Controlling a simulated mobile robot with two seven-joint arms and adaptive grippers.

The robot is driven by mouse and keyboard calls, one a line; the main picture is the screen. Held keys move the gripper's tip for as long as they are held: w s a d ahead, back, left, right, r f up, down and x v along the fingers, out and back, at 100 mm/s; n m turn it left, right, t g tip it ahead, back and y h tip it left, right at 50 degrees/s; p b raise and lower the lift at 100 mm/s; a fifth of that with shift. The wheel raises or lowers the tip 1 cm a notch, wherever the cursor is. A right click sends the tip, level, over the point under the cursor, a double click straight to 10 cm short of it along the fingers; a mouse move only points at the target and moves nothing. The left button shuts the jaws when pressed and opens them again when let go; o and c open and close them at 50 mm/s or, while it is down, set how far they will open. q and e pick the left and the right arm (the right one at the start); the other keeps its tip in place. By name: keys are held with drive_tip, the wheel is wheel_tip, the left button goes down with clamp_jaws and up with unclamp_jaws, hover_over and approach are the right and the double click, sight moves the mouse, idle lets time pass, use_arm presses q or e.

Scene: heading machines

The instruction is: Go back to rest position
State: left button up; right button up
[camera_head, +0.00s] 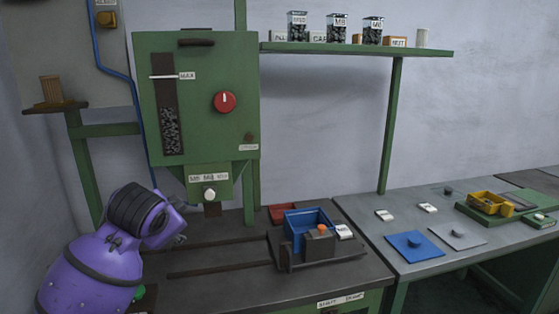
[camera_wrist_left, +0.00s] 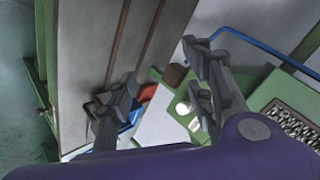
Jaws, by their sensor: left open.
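My left arm (camera_head: 95,270) is purple and comes in from the lower left in the head view. My left gripper (camera_head: 178,236) points toward the bench below the green machine and is mostly hidden behind the wrist. In the left wrist view both fingers of the left gripper (camera_wrist_left: 165,95) stand wide apart with nothing between them. Behind them show the machine's white knob (camera_wrist_left: 183,108) and part of the bench top (camera_wrist_left: 85,50). My right gripper is in neither view.
The green machine (camera_head: 240,130) with a red dial (camera_head: 224,102) stands close to my left arm. A blue bin (camera_head: 308,220) sits on the bench to the right. A shelf (camera_head: 350,49) holds several jars. A second table (camera_head: 400,265) bears blue and grey pads.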

use_arm(q)
drive_tip(key=s+d+f+n+g+h, duration=0.1)
drive_tip(key=s+f+g, duration=0.1)
drive_tip(key=s+f, duration=0.75)
drive_tip(key=s+f+n+g, duration=0.1)
drive_tip(key=s+f+n, duration=0.1)
drive_tip(key=s+f, duration=0.75)
drive_tip(key=s+d+f+n+g, duration=0.15)
drive_tip(key=s+f, duration=0.25)
drive_tip(key=s, duration=0.5)
drive_tip(key=s+f+n+g, duration=0.1)
drive_tip(key=s+f+n, duration=0.1)
drive_tip(key=s+f, duration=0.45)
drive_tip(key=s+f+n+g, duration=0.2)
drive_tip(key=s+f, duration=0.1)
drive_tip(key=s, duration=0.8)
drive_tip(key=w+d+f+t, duration=0.2)
drive_tip(key=w+f+t, duration=0.1)
drive_tip(key=w+f, duration=0.1)
drive_tip(key=w+d+f+t+h, duration=0.1)
drive_tip(key=w+d+f+t, duration=0.1)
drive_tip(key=f, duration=0.5)
drive_tip(key=shift+w+d+f+t+h, duration=0.3)
drive_tip(key=shift+w+d+t, duration=0.1)
drive_tip(key=shift+w+t, duration=0.45)
drive_tip(key=shift+m, duration=0.25)
